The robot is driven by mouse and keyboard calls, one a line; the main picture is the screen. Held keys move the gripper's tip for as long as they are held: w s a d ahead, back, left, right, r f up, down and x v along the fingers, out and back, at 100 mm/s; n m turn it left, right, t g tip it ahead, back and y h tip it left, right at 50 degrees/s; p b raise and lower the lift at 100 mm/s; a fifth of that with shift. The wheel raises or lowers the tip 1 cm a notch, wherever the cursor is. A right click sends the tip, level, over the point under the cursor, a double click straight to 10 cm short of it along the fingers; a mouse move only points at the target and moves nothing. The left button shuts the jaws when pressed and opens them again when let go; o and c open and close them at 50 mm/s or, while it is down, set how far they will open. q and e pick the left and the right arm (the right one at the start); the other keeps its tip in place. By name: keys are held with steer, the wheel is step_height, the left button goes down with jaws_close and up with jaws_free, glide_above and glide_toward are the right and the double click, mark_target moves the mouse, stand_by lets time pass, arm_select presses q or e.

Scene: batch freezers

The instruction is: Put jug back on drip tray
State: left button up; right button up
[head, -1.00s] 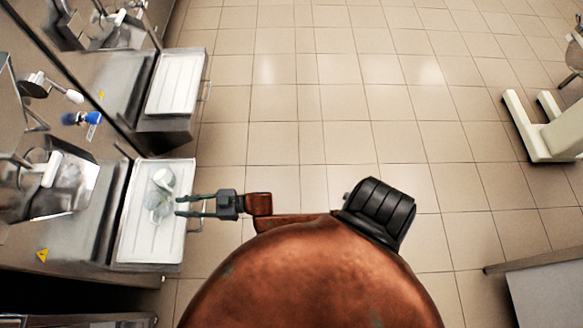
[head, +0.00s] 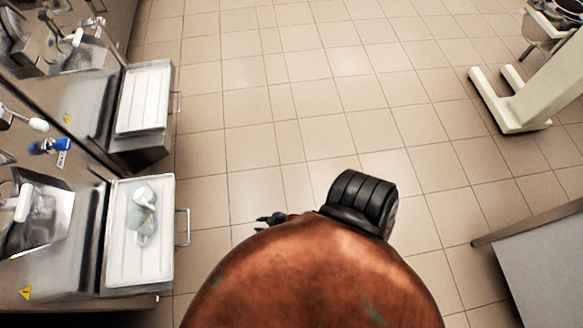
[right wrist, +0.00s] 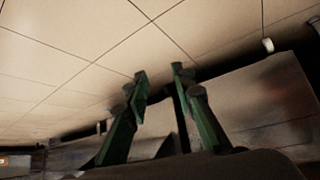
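The jug (head: 142,215), a translucent grey-white vessel, rests on the white drip tray (head: 140,265) in front of the near freezer, at the left of the head view. I cannot tell for sure whether it stands upright. My right gripper (head: 265,221) shows only in part, to the right of the tray and apart from the jug, with my copper-coloured body hiding the rest of the arm. In the right wrist view its green fingers (right wrist: 159,72) are apart with nothing between them. My left gripper is not in view.
A second freezer with its own empty white tray (head: 144,98) stands farther back on the left. A metal handle (head: 184,227) sticks out beside the near tray. A cream stand (head: 510,100) and a grey table (head: 545,265) are at the right. The tiled floor between is clear.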

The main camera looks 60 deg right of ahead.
steer(key=s+d+f+g, duration=0.1)
steer(key=s+f, duration=0.4)
steer(key=s, duration=0.8)
steer(key=s+d+f+g+h, duration=0.1)
steer(key=s+f+g, duration=0.3)
steer(key=s, duration=0.8)
steer(key=s+d+f+m+g, duration=0.1)
steer(key=s+d+f+g, duration=0.2)
steer(key=s, duration=1)
step_height(320, 180, down, 3)
steer(key=shift+s+d+r+h, duration=0.15)
steer(key=shift+s+d+h, duration=0.15)
steer(key=shift+h, duration=0.1)
